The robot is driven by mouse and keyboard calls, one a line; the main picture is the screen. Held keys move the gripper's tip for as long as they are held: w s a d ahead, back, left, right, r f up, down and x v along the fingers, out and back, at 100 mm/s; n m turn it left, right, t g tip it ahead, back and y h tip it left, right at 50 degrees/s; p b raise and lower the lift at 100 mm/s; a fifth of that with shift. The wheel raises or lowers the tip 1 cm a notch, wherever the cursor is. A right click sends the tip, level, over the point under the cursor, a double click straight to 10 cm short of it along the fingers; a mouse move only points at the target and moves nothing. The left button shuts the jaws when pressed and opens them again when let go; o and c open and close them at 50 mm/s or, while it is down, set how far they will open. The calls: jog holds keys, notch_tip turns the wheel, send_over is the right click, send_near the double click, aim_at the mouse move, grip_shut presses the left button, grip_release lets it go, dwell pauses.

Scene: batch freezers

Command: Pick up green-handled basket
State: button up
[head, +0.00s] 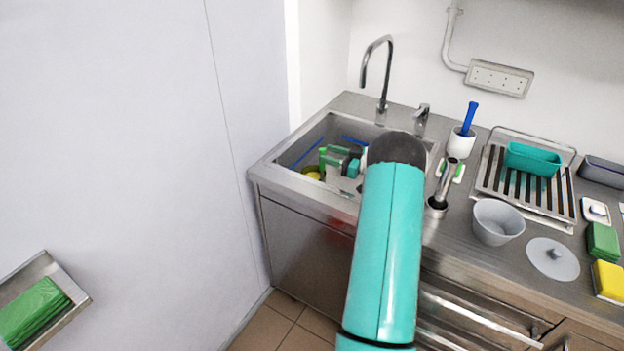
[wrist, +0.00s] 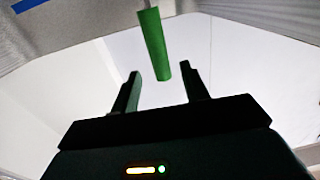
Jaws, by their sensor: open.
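A green handle (wrist: 153,42) stands out ahead of my gripper in the wrist view. Its lower end lies between the lines of the two fingers, and no finger visibly touches it. My gripper (wrist: 160,68) is open, with nothing seen held. In the head view my arm reaches over the sink (head: 268,170), and a small green piece (head: 322,153), likely the same handle, shows at the left of my gripper inside the basin. The basket's body cannot be made out; my arm hides part of the basin.
A yellow item (head: 312,173) and blue strips (head: 307,153) show in the basin. A tall faucet (head: 383,75) rises behind it. To the right are a white cup with a blue-handled brush (head: 462,141), a dish rack (head: 490,181), a grey bowl (head: 497,222) and sponges (head: 603,242).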

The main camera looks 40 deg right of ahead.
jog(key=x, duration=0.5)
jog(key=shift+s+a+r, duration=0.1)
jog(key=shift+a, duration=0.05)
grip_shut()
